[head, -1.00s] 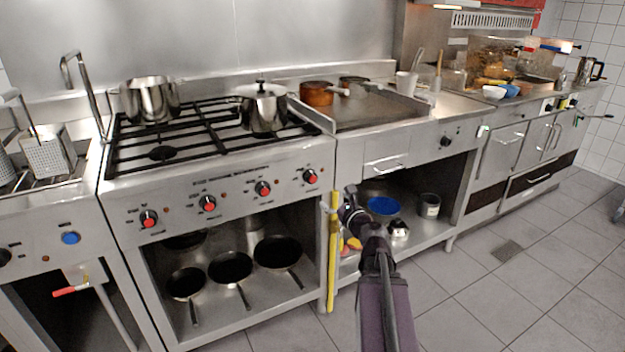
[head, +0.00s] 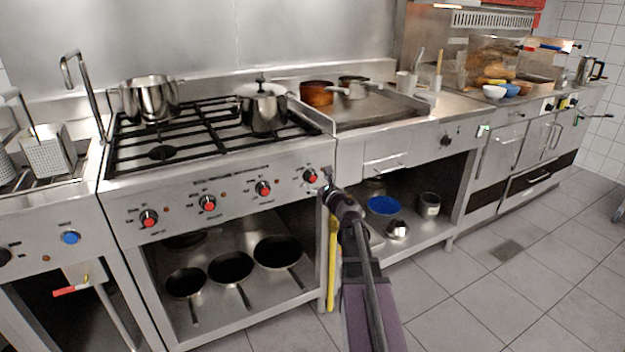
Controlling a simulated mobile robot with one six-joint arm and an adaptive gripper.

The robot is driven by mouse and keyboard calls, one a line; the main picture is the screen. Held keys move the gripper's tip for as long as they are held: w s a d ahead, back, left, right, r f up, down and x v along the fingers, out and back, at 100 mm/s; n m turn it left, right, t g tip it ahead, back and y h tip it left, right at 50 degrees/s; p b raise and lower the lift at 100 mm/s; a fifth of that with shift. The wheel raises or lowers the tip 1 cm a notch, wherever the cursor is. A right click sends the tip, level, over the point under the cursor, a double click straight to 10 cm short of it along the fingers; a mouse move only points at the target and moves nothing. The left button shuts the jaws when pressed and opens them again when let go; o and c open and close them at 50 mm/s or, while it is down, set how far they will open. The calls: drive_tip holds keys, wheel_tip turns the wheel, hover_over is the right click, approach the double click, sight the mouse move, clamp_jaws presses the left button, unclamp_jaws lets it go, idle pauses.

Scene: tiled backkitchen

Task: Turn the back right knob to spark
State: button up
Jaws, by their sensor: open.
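The gas stove has a row of several black knobs with red centres on its steel front. The labels are too small to read, so I cannot tell which is marked back right. My gripper (head: 325,178) is just right of the rightmost knob, at about its height in the picture. The fingers are open with nothing seen between them. Whether they touch the knob cannot be told.
A lidded steel pot (head: 262,112) and an open pot (head: 151,100) stand on the stove. A yellow bar (head: 332,262) hangs upright below my gripper. Dark pans (head: 230,268) lie on the shelf under the stove. The floor (head: 470,310) at right is clear.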

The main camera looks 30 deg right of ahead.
drive_tip(key=shift+w, duration=1.4)
drive_tip(key=shift+c, duration=0.2)
drive_tip(key=c, duration=1.1)
